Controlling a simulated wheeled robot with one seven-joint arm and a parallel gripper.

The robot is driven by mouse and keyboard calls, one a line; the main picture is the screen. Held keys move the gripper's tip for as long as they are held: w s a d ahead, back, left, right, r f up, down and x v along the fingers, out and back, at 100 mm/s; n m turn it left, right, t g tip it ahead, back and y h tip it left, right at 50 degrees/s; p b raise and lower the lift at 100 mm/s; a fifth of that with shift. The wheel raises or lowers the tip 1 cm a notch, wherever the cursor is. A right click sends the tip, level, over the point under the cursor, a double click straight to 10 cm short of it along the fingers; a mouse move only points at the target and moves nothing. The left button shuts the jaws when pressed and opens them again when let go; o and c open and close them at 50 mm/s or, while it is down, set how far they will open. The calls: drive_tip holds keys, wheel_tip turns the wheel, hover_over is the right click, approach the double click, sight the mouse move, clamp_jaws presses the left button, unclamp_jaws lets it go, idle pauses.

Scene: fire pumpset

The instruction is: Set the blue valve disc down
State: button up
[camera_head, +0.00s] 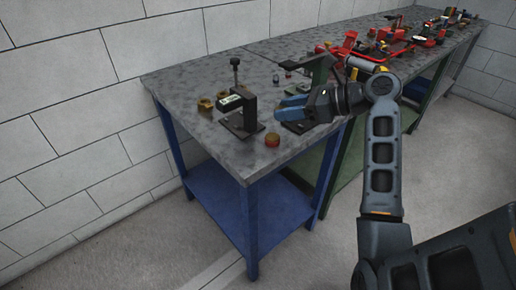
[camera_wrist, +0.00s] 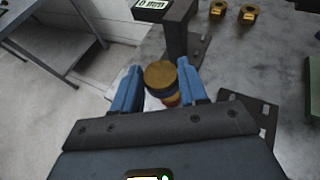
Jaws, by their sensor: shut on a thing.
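My gripper (camera_head: 281,108) is at the near end of the workbench, low over the top, its blue fingers pointing left. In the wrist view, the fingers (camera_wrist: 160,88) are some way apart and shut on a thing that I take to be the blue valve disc. Its outline is not clear, because blue fingers and a round brass-topped piece (camera_wrist: 160,73) crowd the gap. That piece, with red lower down, appears between the fingertips. In the head view, a small brass and red round piece (camera_head: 271,140) stands on the bench near the front edge.
A black gauge stand (camera_head: 241,118) with a small display is left of my gripper; its post (camera_wrist: 175,38) rises close beyond the fingertips. Brass rings (camera_head: 206,104) lie behind it. A dark slotted plate (camera_wrist: 259,112) is at right in the wrist view. Red pump parts (camera_head: 385,42) fill the far bench.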

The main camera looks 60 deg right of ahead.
hover_over(257, 156)
wheel_tip(257, 156, down, 5)
drive_tip(key=shift+w+f+b, duration=0.1)
drive_tip(key=shift+f+b, duration=0.05)
drive_tip(key=shift+b, duration=0.15)
drive_tip(key=shift+a+f, duration=0.1)
drive_tip(key=shift+f, duration=1.85)
drive_tip(key=o, duration=0.9)
drive_tip(key=shift+f, duration=0.1)
